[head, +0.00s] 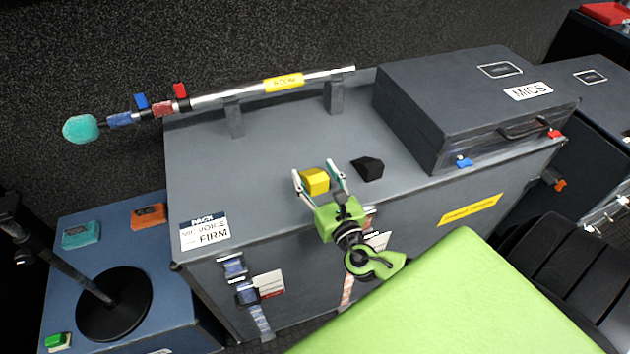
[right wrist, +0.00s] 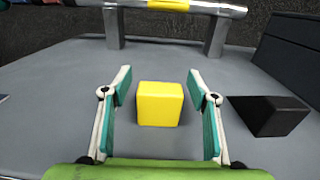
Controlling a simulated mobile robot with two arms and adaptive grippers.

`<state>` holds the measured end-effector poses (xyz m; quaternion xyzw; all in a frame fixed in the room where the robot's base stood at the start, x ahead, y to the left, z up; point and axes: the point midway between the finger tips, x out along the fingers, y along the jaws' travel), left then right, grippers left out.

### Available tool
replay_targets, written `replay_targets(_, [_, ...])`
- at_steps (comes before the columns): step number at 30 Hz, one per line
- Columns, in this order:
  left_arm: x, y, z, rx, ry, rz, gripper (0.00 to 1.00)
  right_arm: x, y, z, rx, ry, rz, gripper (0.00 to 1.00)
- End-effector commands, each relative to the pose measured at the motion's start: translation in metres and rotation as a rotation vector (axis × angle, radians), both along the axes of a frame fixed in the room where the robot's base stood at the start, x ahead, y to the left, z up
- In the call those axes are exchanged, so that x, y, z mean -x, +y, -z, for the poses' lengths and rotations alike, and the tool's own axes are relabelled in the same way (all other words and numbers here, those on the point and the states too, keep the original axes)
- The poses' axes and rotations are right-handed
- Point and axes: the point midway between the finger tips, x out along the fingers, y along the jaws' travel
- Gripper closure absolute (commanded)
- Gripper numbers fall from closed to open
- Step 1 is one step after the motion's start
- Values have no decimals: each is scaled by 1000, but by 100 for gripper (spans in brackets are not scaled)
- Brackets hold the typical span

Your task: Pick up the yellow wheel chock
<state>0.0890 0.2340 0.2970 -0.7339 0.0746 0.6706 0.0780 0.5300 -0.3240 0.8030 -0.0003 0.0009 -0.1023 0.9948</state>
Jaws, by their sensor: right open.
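The yellow wheel chock (head: 315,181) stands on the grey top of a large case (head: 270,145), close to its front edge. My right gripper (head: 319,172) is open, with one finger on each side of the chock. In the right wrist view the chock (right wrist: 160,104) sits between the two open fingers (right wrist: 159,88), with a gap on both sides, so they do not touch it. A black wheel chock (head: 368,168) lies just to the right, and it also shows in the right wrist view (right wrist: 269,116), outside the right finger. My left gripper is not in view.
A silver boom pole (head: 320,75) with a teal foam tip (head: 81,129) rests on stands at the back. A dark MICS case (head: 450,95) stands on the right of the top. A blue case (head: 180,230) with a round black stand base (head: 114,304) is at left.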

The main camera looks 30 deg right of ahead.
Motion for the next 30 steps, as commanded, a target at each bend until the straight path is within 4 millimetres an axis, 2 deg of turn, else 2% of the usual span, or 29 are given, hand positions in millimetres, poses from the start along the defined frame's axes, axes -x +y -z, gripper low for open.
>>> replay_targets(8, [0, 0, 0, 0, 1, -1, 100, -3, 0, 0, -1, 1, 0, 46])
replay_targets(13, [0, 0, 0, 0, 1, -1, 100, -3, 0, 0, -1, 1, 0, 90])
replay_targets(24, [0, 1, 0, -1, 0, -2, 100, -3, -1, -2, -1, 0, 0, 90])
replay_targets(30, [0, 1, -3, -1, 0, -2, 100, -3, -1, -20, -1, -3, -1, 90])
